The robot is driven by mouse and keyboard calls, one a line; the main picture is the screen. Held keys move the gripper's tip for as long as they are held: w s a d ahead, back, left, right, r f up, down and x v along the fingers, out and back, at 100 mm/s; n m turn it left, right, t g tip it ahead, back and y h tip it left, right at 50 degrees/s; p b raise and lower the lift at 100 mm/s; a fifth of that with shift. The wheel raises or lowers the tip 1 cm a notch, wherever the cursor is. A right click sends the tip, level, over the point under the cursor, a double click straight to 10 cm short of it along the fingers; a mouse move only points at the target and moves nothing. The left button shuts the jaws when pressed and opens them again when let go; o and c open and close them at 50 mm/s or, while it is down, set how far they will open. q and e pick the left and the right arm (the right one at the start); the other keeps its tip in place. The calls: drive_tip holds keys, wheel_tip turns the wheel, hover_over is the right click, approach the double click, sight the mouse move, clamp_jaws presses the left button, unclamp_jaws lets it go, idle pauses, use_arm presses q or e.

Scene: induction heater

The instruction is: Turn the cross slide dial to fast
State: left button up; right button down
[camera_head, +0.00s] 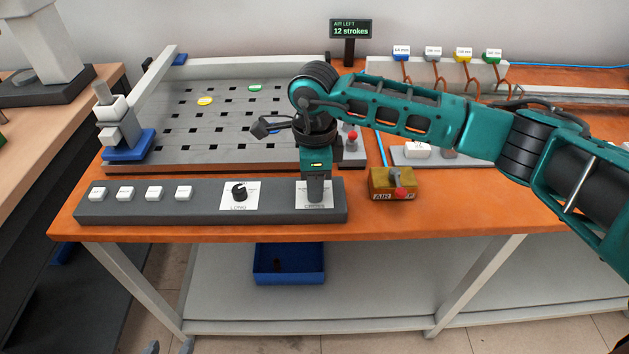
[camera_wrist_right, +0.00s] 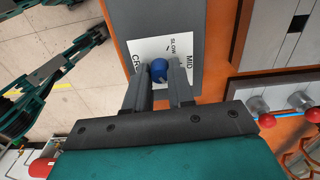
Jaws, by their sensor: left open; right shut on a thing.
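The blue cross slide dial (camera_wrist_right: 158,70) sits on a white label plate (camera_wrist_right: 147,50) on the grey control panel (camera_head: 270,216). SLOW, MID and part of a word starting with CR can be read in the right wrist view. My right gripper (camera_head: 315,198) points down over this plate, at the right end of the panel. Its two fingers are shut on the dial, one on each side. In the head view the gripper hides the dial. The dial's pointer setting cannot be made out clearly.
A black LONG dial (camera_head: 239,193) on its own white plate is left of my right gripper. Several white buttons (camera_head: 154,193) line the panel's left end. A yellow air box (camera_head: 393,183) with a red knob stands right of the panel. The slotted table (camera_head: 190,130) lies behind.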

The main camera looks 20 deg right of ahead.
drive_tip(key=c, duration=1)
unclamp_jaws()
drive_tip(key=shift+o, duration=0.2)
wheel_tip(320, 180, up, 13)
drive_tip(key=shift+w, duration=0.1)
